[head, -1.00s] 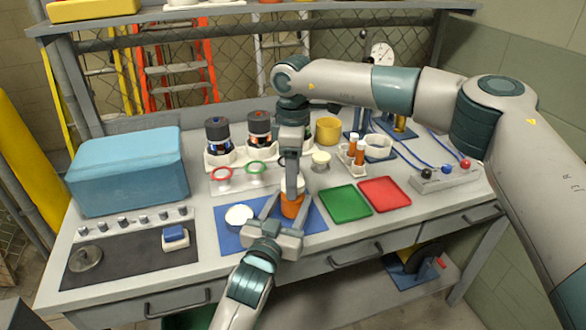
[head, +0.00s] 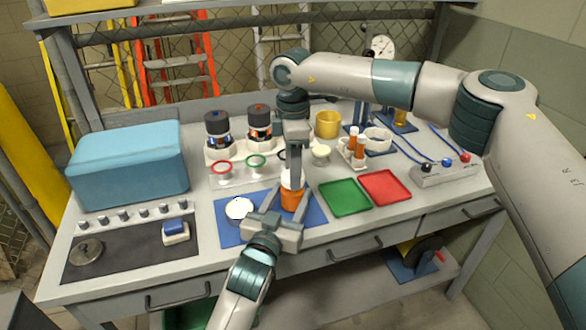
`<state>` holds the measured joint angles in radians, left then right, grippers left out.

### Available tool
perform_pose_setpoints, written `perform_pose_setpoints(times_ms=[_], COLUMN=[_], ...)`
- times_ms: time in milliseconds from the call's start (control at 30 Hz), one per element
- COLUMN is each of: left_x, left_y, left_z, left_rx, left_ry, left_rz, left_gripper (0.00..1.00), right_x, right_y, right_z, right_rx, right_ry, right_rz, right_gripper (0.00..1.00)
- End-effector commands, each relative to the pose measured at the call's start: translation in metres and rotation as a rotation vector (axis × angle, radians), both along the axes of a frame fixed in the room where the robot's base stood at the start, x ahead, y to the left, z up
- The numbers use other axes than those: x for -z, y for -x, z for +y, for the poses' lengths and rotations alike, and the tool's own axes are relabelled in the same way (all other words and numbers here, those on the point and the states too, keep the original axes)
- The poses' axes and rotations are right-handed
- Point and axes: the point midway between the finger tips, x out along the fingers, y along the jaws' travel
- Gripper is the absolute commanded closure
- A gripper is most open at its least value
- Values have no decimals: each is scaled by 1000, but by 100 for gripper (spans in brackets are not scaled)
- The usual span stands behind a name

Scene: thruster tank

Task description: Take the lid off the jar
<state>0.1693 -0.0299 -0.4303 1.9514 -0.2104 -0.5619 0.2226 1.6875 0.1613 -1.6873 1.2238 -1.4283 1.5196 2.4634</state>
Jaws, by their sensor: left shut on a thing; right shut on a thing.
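The jar (head: 291,202) is orange with a white top and stands upright over the blue mat (head: 226,236). Its white lid (head: 287,181) is at the top, partly hidden by my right gripper. My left gripper (head: 289,208) comes from the front and is shut on the jar body, one finger on each side. My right gripper (head: 293,180) reaches down from above and is shut on the lid. I cannot see a clear gap between lid and jar.
A white round piece (head: 239,208) lies on the mat to the left. Green (head: 345,197) and red (head: 385,187) trays lie to the right. Behind stand a ring stand (head: 238,178), a cream knob-like piece (head: 320,152) and a tube rack (head: 352,158). A blue case (head: 130,168) is at left.

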Motion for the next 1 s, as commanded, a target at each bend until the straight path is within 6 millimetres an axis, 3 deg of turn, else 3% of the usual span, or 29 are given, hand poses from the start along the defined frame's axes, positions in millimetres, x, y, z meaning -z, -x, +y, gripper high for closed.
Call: perform_pose_setpoints(times_ms=[1000], left_x=[0], left_y=[0], left_z=[0], left_rx=[1], left_ry=[0], left_rz=[1], left_gripper=[100], right_x=[-2], right_y=[-1], right_z=[0], right_rx=[-1576], right_ry=[1], right_rz=[-2], right_gripper=[84])
